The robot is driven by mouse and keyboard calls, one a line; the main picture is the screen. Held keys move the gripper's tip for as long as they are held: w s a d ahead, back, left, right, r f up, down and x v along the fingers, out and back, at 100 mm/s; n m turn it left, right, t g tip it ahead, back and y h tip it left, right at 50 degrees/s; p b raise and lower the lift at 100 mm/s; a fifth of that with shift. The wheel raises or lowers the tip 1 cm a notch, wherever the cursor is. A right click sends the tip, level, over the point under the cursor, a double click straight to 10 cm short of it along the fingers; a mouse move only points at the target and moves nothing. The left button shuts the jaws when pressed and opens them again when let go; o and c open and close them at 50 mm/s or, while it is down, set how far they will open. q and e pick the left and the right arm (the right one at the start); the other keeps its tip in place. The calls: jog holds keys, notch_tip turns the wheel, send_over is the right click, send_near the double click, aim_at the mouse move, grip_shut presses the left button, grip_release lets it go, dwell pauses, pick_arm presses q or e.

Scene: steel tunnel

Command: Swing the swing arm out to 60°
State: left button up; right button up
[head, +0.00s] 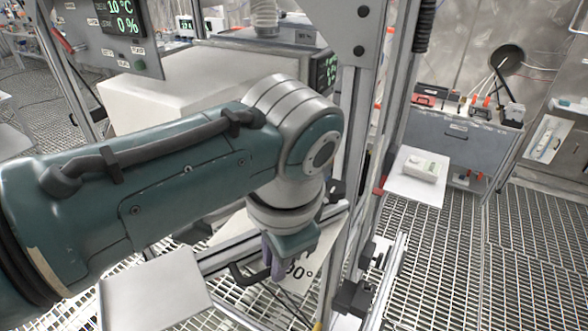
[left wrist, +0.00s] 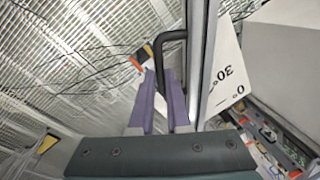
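The swing arm is a silver bar (head: 226,256) low in the middle of the head view. It also runs upright through the left wrist view (left wrist: 203,60). A black bent handle (left wrist: 172,36) sticks out from its side. My left gripper (left wrist: 161,75) has its two purple fingers on either side of the handle, close against it, and looks shut on it. In the head view my left gripper (head: 273,262) points down at the handle (head: 243,277), partly hidden by my wrist. A white angle plate (head: 318,250) shows 90°; the left wrist view shows 30 and 0. My right gripper is not in view.
A silver upright post (head: 347,150) stands right beside my left arm. A big white box (head: 150,85) stands behind it. A grey cabinet (head: 450,140) and a white shelf with a small device (head: 425,165) are at the right. Grating floor (head: 490,240) is clear at lower right.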

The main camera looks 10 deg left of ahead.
pick_arm(q)
jog(key=o, duration=0.4)
jog(key=shift+o, duration=0.2)
jog(key=shift+d+r, duration=0.1)
jog(key=shift+r, duration=0.5)
notch_tip(320, 180, up, 9)
jog(key=s+d+b, duration=0.1)
jog(key=shift+s+f, duration=0.2)
jog(key=shift+s, duration=0.05)
jog(key=s+a+f+n+h+p, duration=0.2)
jog(key=s+n+h+p, duration=0.15)
jog(key=s, duration=0.45)
jog(key=s+a+r+n+t+y+p, duration=0.1)
jog(key=s+a+n, duration=0.1)
jog(key=s+a, duration=0.3)
jog(key=s+a+r+n+y+p, duration=0.1)
jog(key=s+a+r+n+p, duration=0.1)
jog(key=s+a, duration=0.3)
jog(key=shift+a+r+n+t, duration=0.25)
jog(key=shift+a+n+t, duration=0.25)
jog(key=shift+a, duration=0.65)
